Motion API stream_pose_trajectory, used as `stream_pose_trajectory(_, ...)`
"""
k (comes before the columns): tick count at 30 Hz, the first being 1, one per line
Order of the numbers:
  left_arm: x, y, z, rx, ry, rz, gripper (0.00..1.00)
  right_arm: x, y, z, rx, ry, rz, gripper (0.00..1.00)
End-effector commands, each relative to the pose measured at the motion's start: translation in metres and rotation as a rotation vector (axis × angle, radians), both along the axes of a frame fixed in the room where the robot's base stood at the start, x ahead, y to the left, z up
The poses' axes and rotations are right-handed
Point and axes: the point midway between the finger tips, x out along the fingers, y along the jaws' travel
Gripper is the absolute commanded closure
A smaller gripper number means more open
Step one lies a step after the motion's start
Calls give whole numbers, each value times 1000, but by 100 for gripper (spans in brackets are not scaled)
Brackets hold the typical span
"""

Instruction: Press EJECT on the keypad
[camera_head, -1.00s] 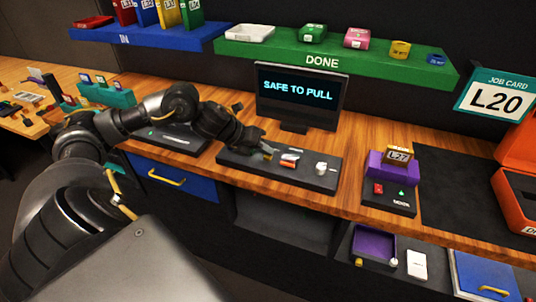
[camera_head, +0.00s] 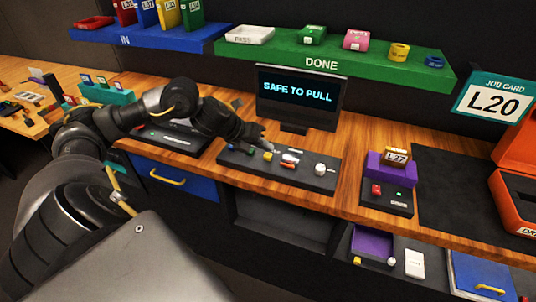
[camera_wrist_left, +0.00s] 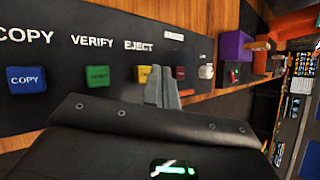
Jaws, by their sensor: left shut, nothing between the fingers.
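The dark keypad (camera_head: 300,178) lies on the wooden bench below the monitor. Its yellow EJECT key (camera_head: 267,156) shows in the head view. In the left wrist view the yellow key (camera_wrist_left: 144,74) is partly covered by my fingers, below the EJECT label. The blue COPY key (camera_wrist_left: 26,79) and green VERIFY key (camera_wrist_left: 97,76) are to its left. My left gripper (camera_head: 267,146) is shut and empty, just behind and above the yellow key. Its fingertips also show in the left wrist view (camera_wrist_left: 163,76). Contact with the key cannot be told. My right gripper is out of view.
The monitor (camera_head: 297,97) reads SAFE TO PULL. A white knob (camera_head: 320,169) is at the keypad's right end. Farther right, a purple dock (camera_head: 388,170) holds a yellow cartridge labelled L27 (camera_head: 397,157). The green DONE shelf (camera_head: 330,62) hangs above.

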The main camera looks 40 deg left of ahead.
Motion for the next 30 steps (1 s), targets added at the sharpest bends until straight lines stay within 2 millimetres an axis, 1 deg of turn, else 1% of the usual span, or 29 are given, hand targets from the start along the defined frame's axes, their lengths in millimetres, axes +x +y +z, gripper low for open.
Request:
stream_pose_trajectory(15,0,0,48,0,-1,1,100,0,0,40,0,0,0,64)
stream_pose_trajectory(18,0,0,51,0,-1,1,100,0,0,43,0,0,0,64)
stream_pose_trajectory(30,0,0,49,0,0,0,100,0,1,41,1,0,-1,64)
